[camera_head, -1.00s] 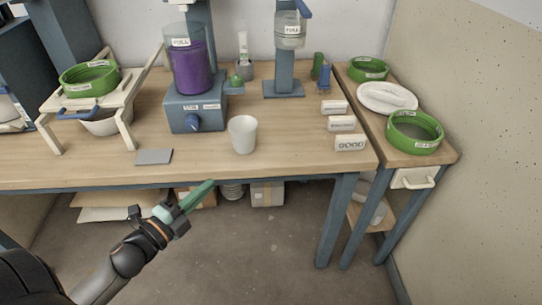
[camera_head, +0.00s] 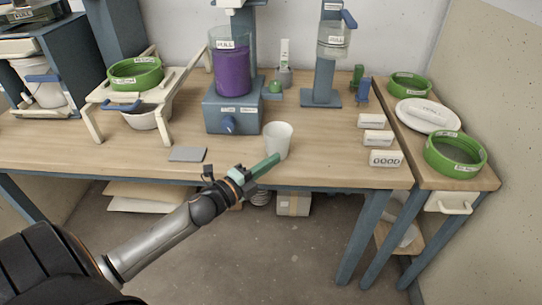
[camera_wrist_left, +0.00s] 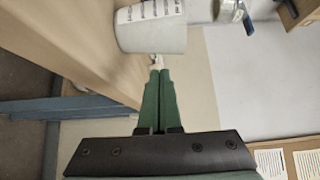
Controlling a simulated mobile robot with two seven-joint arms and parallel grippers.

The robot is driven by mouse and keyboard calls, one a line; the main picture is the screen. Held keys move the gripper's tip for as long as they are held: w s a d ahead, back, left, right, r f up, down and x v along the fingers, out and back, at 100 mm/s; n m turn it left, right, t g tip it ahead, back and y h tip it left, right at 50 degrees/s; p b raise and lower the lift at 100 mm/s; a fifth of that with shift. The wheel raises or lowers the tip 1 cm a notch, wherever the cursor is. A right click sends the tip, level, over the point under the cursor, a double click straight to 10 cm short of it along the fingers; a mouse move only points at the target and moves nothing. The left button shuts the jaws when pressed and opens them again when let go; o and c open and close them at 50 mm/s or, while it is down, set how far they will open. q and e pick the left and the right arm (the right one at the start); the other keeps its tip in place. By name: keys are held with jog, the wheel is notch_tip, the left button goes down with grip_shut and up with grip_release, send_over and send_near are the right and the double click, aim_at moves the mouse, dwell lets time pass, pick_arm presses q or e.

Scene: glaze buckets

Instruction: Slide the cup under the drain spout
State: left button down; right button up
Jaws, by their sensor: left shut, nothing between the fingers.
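The white cup (camera_head: 279,136) stands upright near the front edge of the table, to the right of and in front of the blue-grey base (camera_head: 231,111) under the purple-filled vessel (camera_head: 232,70). My left gripper (camera_head: 276,158) has its green fingers together, empty, with the tips at the cup's lower front. In the left wrist view the fingertips (camera_wrist_left: 158,69) are just below the cup (camera_wrist_left: 152,28); I cannot tell whether they touch it. A clear vessel marked FULL (camera_head: 335,42) hangs on a blue-grey stand behind. My right gripper is out of view.
A flat grey plate (camera_head: 187,154) lies left of the cup on the wooden table (camera_head: 330,150). White labelled blocks (camera_head: 386,158) stand to the right. Green sieves (camera_head: 455,155) and a white dish (camera_head: 427,115) are on the side table. Bare tabletop lies right of the cup.

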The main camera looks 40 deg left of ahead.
aim_at(271, 125)
pick_arm(q)
jog(key=shift+w+a, duration=0.7)
jog(key=shift+w, duration=0.25)
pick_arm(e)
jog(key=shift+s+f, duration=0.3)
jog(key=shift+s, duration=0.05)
pick_arm(q)
jog(key=shift+w, duration=0.1)
jog(key=w+a+b, duration=0.1)
jog(key=w+a, duration=0.1)
jog(key=w, duration=0.1)
jog(key=w+a, duration=0.3)
jog(key=w, duration=0.1)
jog(key=w+a+b, duration=0.1)
jog(key=w+a, duration=0.1)
jog(key=w, duration=0.1)
jog(key=shift+w+a+b, duration=0.2)
jog(key=shift+w+b, duration=0.05)
jog(key=shift+b, duration=0.05)
jog(key=shift+w+a+f, duration=0.15)
jog(key=shift+w+a, duration=0.05)
jog(key=shift+w, duration=0.1)
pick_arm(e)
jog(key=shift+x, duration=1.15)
pick_arm(q)
jog(key=shift+s+d, duration=0.1)
jog(key=shift+s, duration=0.05)
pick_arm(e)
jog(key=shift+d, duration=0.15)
